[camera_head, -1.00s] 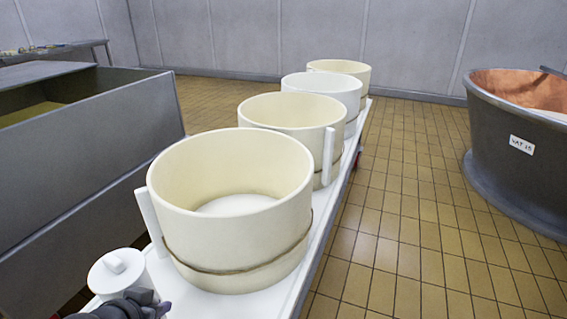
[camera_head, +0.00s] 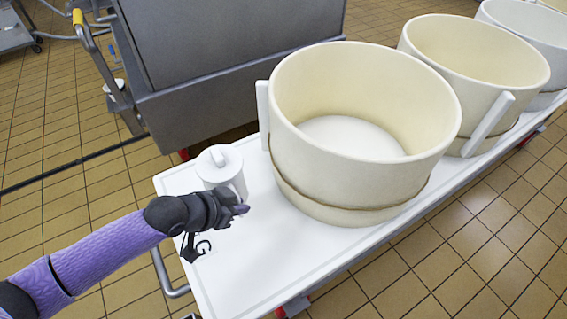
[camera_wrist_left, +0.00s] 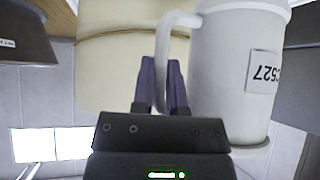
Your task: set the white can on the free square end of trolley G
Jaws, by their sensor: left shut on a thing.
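The white can (camera_head: 222,172), lidded and upright, is at the near left end of the white trolley G (camera_head: 235,280), beside the first cream tub. I cannot tell whether its base touches the trolley top. My left gripper (camera_head: 238,207) is at the can's near side. In the left wrist view my left gripper (camera_wrist_left: 163,75) is shut on the handle of the can (camera_wrist_left: 232,75), whose label appears upside down. The gripper partly covers the letter G on the trolley. My right gripper is out of view.
A large cream tub (camera_head: 345,170) stands close to the right of the can, with more tubs (camera_head: 475,75) in a row behind. A grey metal bin (camera_head: 225,50) stands beyond the trolley. The trolley's near corner is bare. Tiled floor surrounds it.

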